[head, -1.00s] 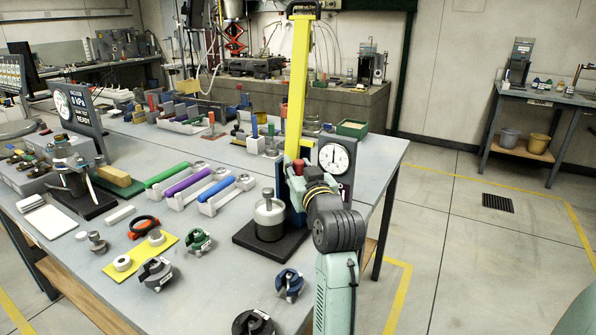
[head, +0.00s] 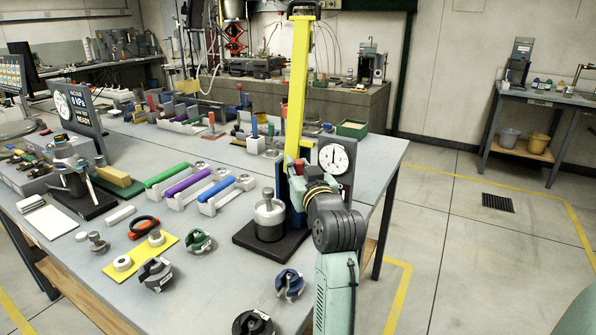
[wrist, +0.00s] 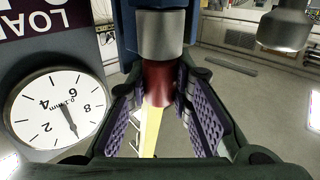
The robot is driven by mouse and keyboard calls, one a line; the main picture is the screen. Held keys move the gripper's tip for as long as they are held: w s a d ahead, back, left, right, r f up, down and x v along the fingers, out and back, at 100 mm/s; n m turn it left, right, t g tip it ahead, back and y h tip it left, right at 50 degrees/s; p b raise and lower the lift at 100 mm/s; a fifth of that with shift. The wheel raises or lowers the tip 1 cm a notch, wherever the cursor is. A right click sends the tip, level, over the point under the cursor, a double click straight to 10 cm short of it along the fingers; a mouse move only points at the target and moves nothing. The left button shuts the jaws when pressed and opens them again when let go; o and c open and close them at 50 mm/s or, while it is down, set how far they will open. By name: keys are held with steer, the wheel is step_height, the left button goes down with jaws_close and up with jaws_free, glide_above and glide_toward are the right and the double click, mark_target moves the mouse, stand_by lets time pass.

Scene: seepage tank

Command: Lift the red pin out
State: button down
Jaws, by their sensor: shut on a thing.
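The red pin (wrist: 158,84) shows in the wrist view between the purple-lined fingers of my gripper (wrist: 160,110). The gripper is shut on the pin. The pin's one end meets a grey metal cylinder (wrist: 160,36) on a dark blue frame. In the head view my gripper (head: 299,172) is at the blue post of the load stand, beside the dial gauge, and largely hidden by my own wrist. Whether the pin is still seated in its hole cannot be told.
The dial gauge (head: 334,157) stands close to the right of my gripper; it also fills the left of the wrist view (wrist: 57,108). A tall yellow lever (head: 299,85) rises above. A metal weight (head: 268,216) stands on a black base to the left. Open floor lies right of the table.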

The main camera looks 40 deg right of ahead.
steer(key=shift+r+p, duration=1.1)
steer(key=shift+r, duration=0.5)
stand_by(0.3)
steer(key=shift+r+p, duration=0.8)
steer(key=shift+r, duration=0.55)
